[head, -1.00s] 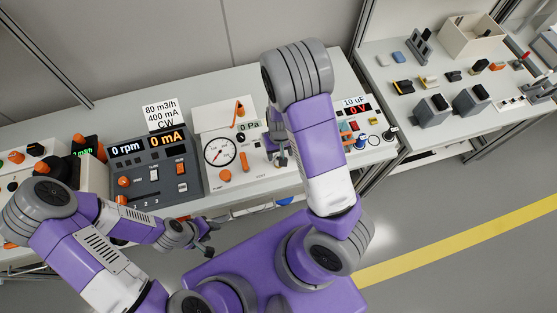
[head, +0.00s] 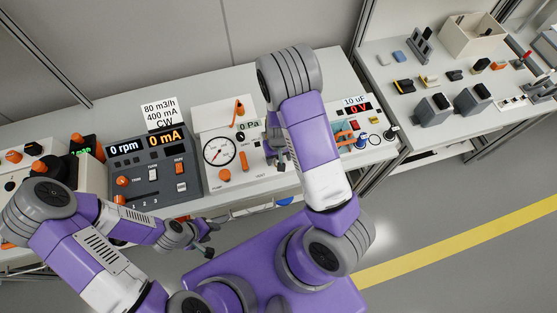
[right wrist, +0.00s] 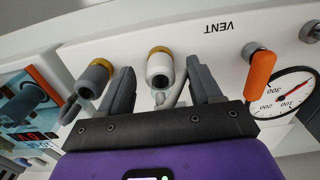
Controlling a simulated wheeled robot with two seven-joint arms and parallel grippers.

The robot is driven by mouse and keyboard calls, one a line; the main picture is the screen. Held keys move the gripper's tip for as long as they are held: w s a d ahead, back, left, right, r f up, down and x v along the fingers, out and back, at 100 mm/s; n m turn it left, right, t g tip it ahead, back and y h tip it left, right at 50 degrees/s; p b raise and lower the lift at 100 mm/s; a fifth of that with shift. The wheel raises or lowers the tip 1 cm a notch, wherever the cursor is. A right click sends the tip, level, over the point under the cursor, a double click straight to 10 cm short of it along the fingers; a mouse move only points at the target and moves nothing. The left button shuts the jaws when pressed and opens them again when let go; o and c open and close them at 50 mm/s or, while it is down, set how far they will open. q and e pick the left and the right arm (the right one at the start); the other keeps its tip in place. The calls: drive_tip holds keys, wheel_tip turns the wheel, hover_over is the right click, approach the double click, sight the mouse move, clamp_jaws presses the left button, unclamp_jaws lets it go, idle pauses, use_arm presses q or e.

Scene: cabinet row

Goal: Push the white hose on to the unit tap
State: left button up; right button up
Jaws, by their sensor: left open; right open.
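The white unit with the round gauge (head: 219,150) and the "0 Pa" display stands on the bench. In the right wrist view a white round fitting (right wrist: 159,66) with a brass ring and dark open end sticks out of its panel. A grey fitting (right wrist: 94,77) with a brass ring is beside it. I cannot tell for sure which is the hose end and which the tap. My right gripper (right wrist: 163,88) is open, its fingers on either side of the white fitting with gaps showing; in the head view it is largely hidden by its arm. My left gripper (head: 208,240) is open and empty, off the bench front.
An orange lever (right wrist: 260,76) is close to the right finger in the wrist view, near the word VENT. A grey control box (head: 150,168) stands left of the unit, and a box with a red display (head: 360,108) stands right of it. The floor in front is clear.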

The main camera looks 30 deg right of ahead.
wheel_tip(320, 180, down, 2)
drive_tip(key=shift+f, duration=0.2)
drive_tip(key=shift+c, duration=0.5)
drive_tip(key=c, duration=0.9)
wheel_tip(320, 180, up, 10)
drive_tip(key=shift+r+p, duration=0.1)
drive_tip(key=shift+p, duration=0.9)
